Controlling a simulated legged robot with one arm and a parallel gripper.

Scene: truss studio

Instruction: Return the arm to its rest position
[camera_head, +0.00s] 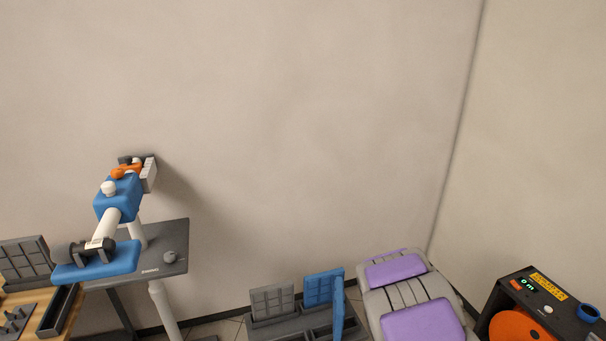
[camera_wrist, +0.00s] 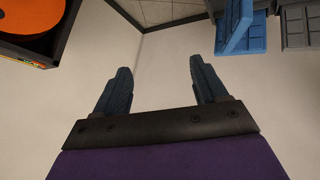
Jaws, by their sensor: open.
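My gripper (camera_wrist: 160,64) shows in the wrist view with its two dark fingers wide apart. Nothing is between the fingers; only bare pale wall shows behind the gap. A dark crossbar and a purple part of my arm fill the bottom of that view. I cannot make out the gripper in the head view.
A workbench with a blue-and-white device (camera_head: 118,196) on a dark stand is at left. A grey organiser (camera_head: 272,302) with blue panels (camera_head: 322,288) stands low in the middle. A black box (camera_head: 540,290) with an orange disc (camera_head: 518,328) is at right. Walls (camera_head: 300,120) are bare above.

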